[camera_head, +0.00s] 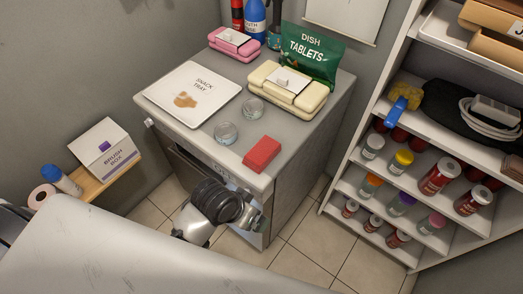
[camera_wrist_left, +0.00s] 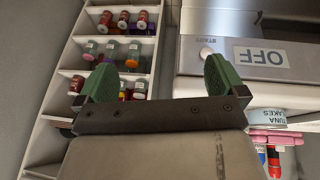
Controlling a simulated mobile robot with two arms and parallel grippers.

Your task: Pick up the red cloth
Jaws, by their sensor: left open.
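The red cloth (camera_head: 262,154), a small folded block, lies on the grey counter top (camera_head: 190,122) near its front right corner. My left gripper (camera_head: 262,222) is in front of the counter, below and apart from the cloth. In the left wrist view my left gripper (camera_wrist_left: 160,80) has its two green fingertips wide apart with nothing between them. I cannot make out the cloth in that view. My right gripper is in neither view.
A shelf (camera_head: 357,160) with jars stands right. Some floor (camera_head: 318,238) is clear.

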